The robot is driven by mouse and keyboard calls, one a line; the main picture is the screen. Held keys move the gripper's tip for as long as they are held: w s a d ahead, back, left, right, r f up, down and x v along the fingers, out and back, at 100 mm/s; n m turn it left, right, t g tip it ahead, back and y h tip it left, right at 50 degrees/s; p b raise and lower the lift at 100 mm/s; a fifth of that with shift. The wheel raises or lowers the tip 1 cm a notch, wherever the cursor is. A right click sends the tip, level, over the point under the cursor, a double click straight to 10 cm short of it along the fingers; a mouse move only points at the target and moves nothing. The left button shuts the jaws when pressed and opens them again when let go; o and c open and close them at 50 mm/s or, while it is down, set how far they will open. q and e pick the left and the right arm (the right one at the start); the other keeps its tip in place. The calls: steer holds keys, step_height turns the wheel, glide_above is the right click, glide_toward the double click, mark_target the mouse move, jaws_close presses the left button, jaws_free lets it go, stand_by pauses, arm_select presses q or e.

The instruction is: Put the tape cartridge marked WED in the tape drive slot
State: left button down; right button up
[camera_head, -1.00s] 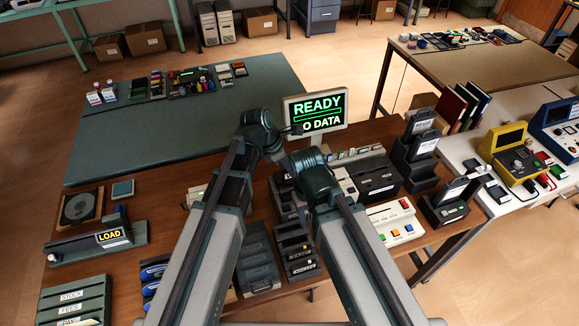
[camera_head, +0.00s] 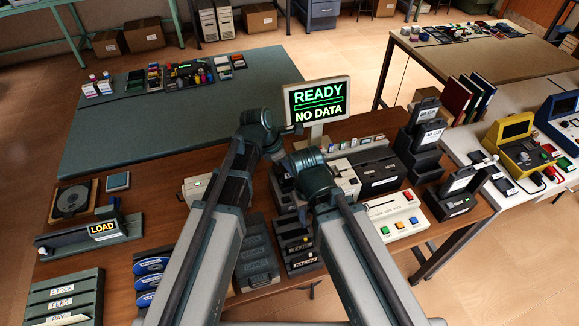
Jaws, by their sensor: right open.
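I cannot pick out the cartridge marked WED; the small labels are not readable. A dark rack (camera_head: 301,259) with labelled dark items stands between my forearms, partly hidden by my right arm. A dark box-shaped unit (camera_head: 379,180) stands right of centre, behind the button panel; I cannot tell whether it is the tape drive. A screen (camera_head: 317,100) behind reads READY, NO DATA. My right gripper (camera_head: 302,214) shows only in a small dark part above the rack and is open. My left gripper is hidden behind my arm.
A button panel (camera_head: 398,216) and upright dark holders (camera_head: 459,190) stand on the right. A LOAD unit (camera_head: 90,236), blue discs (camera_head: 150,281) and a labelled sorter (camera_head: 66,298) stand on the left. The green mat (camera_head: 170,125) behind has much bare surface.

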mark_target(290, 181)
arm_select(q)
steer(key=shift+f+b, duration=0.65)
steer(key=shift+f, duration=0.05)
arm_select(e)
steer(key=shift+f, duration=0.65)
stand_by(0.7)
arm_select(q)
steer(key=shift+f+b, duration=1.65)
arm_select(e)
steer(key=shift+f, duration=1.65)
arm_select(q)
steer(key=c, duration=0.7)
jaws_free()
steer(key=shift+c, duration=0.2)
steer(key=shift+r, duration=0.1)
arm_select(e)
steer(key=shift+r, duration=0.1)
arm_select(q)
step_height(290, 181, up, 8)
steer(key=p, duration=0.8)
arm_select(e)
step_height(290, 181, up, 8)
